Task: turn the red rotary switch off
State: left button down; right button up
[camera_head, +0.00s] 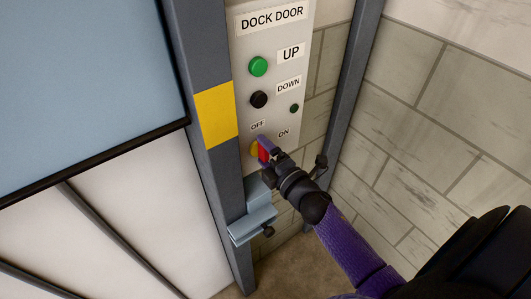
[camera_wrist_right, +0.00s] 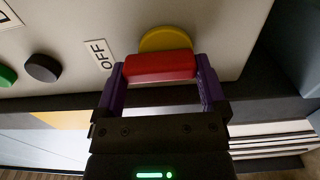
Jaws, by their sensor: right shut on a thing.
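The red rotary switch (camera_head: 264,150) sits on a yellow round base low on the grey DOCK DOOR panel (camera_head: 272,20), below the OFF and ON labels. In the right wrist view the switch's red handle (camera_wrist_right: 160,66) lies between the two purple fingers, with the yellow base (camera_wrist_right: 165,39) behind it. My right gripper (camera_head: 266,150) is shut on the red handle and partly hides it in the head view. Which label the handle points to is hard to tell. My left gripper is not in view.
A green button (camera_head: 258,66) and a black button (camera_head: 259,99) sit above the switch, with a small dark green button (camera_head: 294,108) to the right. A grey-blue bracket (camera_head: 254,220) juts from the post below. Block wall fills the right side.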

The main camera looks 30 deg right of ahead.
dwell(0.3)
jog(key=o, duration=0.9)
jog(key=s, duration=1)
jog(key=shift+d, duration=0.4)
jog(key=s+a+f+m+g+h+b, duration=0.1)
jog(key=s+f+m+g+b, duration=0.2)
jog(key=f, duration=0.7)
jog(key=s+f+m+g+b, duration=0.2)
jog(key=f+m+b, duration=0.15)
jog(key=f, duration=0.75)
jog(key=s+a+f+m+g+h+b, duration=0.1)
jog(key=s+f+m+g+b, duration=0.15)
jog(key=f, duration=0.75)
jog(key=s+a+f+m+g+b, duration=0.1)
jog(key=s+f+m+g+b, duration=0.1)
jog(key=s+f, duration=0.4)
jog(key=s+a+f+m+g+b, duration=0.1)
jog(key=s+a+f+m+g, duration=0.1)
jog(key=s+f, duration=0.4)
jog(key=s+a+f+m+g+b, duration=0.1)
jog(key=s+f+m+g+b, duration=0.1)
jog(key=s+f+g, duration=0.4)
jog(key=shift+s+a+m+y+b, duration=0.1)
jog(key=shift+s+m+y+b, duration=0.2)
jog(key=shift+s, duration=0.5)
jog(key=shift+s+a+m+b, duration=0.1)
jog(key=shift+s+m, duration=0.3)
jog(key=shift+s, duration=0.4)
